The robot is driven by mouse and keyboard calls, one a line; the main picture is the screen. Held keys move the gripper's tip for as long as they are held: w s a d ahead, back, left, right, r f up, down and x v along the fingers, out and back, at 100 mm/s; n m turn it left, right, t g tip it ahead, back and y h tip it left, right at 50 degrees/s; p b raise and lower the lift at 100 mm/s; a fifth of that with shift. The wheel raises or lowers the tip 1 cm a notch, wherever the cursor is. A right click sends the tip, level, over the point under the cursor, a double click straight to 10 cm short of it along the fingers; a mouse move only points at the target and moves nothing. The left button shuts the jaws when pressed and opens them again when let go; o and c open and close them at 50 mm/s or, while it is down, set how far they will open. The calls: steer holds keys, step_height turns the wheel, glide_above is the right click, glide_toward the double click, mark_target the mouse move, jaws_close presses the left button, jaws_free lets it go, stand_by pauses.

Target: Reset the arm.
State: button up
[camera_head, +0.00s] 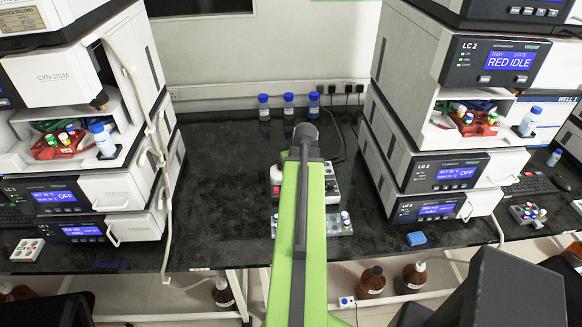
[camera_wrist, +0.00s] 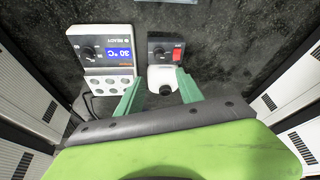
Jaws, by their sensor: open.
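My gripper (camera_wrist: 159,77) shows in the wrist view as two green fingers set apart, with nothing held between them. Behind and between the fingers is a small white device (camera_wrist: 165,78) with a dark round knob. My green arm (camera_head: 297,230) reaches forward over the black bench in the head view, and it hides part of the equipment behind it. The gripper itself cannot be made out in the head view. In the wrist view a white heater block (camera_wrist: 104,62) with a blue display reading 30 °C lies to the left of the fingers.
Column stacks stand at left (camera_head: 95,190) and right (camera_head: 435,170) of the black bench (camera_head: 225,160). Three blue-capped bottles (camera_head: 289,106) stand at the back wall. The bench left of my arm is clear.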

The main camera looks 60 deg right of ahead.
steer(key=p+v, duration=0.1)
steer(key=v, duration=0.2)
stand_by(0.4)
steer(key=w+a+n+y, duration=0.2)
steer(key=w+a+n, duration=0.4)
steer(key=w+a, duration=1.75)
steer(key=w+a+f+n+y, duration=0.1)
steer(key=w+a+n, duration=0.2)
steer(key=a, duration=1.8)
steer(key=s+a+m+g, duration=0.1)
steer(key=s+a+g, duration=0.2)
steer(key=a, duration=0.6)
steer(key=s+f, duration=0.1)
steer(key=s, duration=0.1)
steer(key=shift+s+a+g, duration=0.3)
steer(key=shift+s, duration=0.05)
